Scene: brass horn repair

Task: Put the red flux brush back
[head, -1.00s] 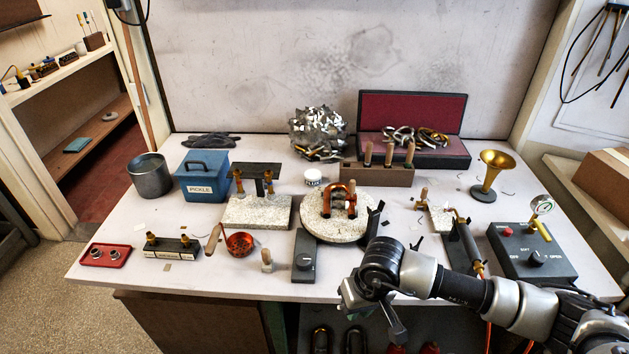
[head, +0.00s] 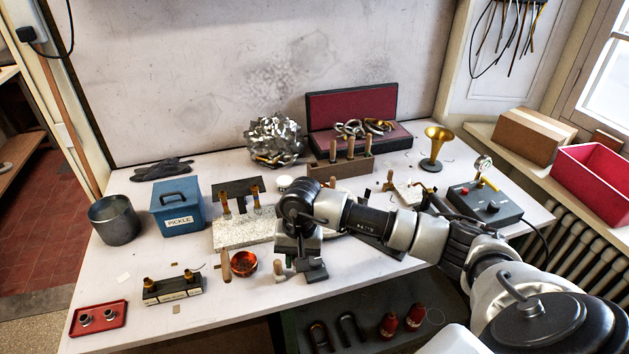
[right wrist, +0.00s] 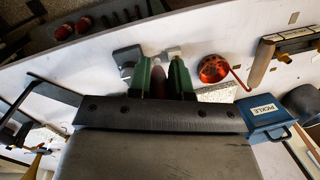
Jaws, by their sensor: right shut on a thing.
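My right gripper (head: 306,264) is low over the front middle of the bench in the head view, right of the orange-red bowl (head: 243,263). In the right wrist view its green fingers (right wrist: 160,78) are closed around a dark red thing (right wrist: 158,82), which fits the red flux brush. Only a small part of it shows between the fingers, and the arm hides it in the head view. A small pale wooden peg (head: 279,268) stands just left of the gripper. A brown block (head: 322,170) with several upright wooden handles stands at the back. My left gripper is not in view.
A speckled slab (head: 232,234) with a dark stand lies behind the bowl. A black block (head: 173,290) with brass knobs and a red tray (head: 98,318) are at front left. The blue PICKLE box (head: 178,208) stands behind them. The control box (head: 484,202) is at right.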

